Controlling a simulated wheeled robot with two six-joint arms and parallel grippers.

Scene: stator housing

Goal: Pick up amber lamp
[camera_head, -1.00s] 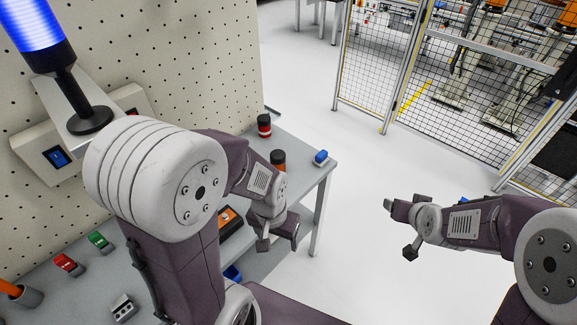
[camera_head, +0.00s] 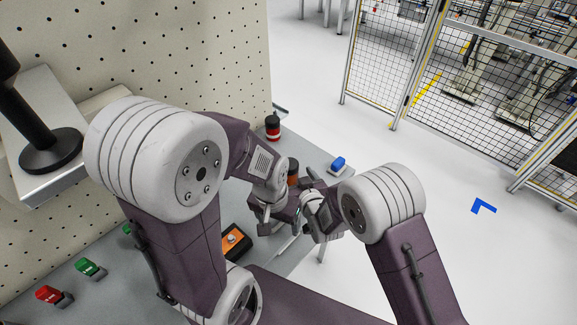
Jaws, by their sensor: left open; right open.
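A small cylinder with a dark top and an orange-brown body (camera_head: 293,173), which looks like the amber lamp, stands on the grey bench. It is partly hidden behind my grippers. My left gripper (camera_head: 277,223) is open, pointing down over the bench, just in front of and below the cylinder in the picture. My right gripper (camera_head: 303,207) is open, close to the right of my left gripper. The two overlap in the picture, and I cannot tell whether they touch. Neither gripper visibly holds anything.
A red-and-black cylinder (camera_head: 273,127) stands farther back on the bench (camera_head: 318,150), with a blue block (camera_head: 338,163) near its right edge. An orange-topped dark box (camera_head: 235,241) lies below my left gripper. Green (camera_head: 91,268) and red (camera_head: 52,296) parts lie lower left.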

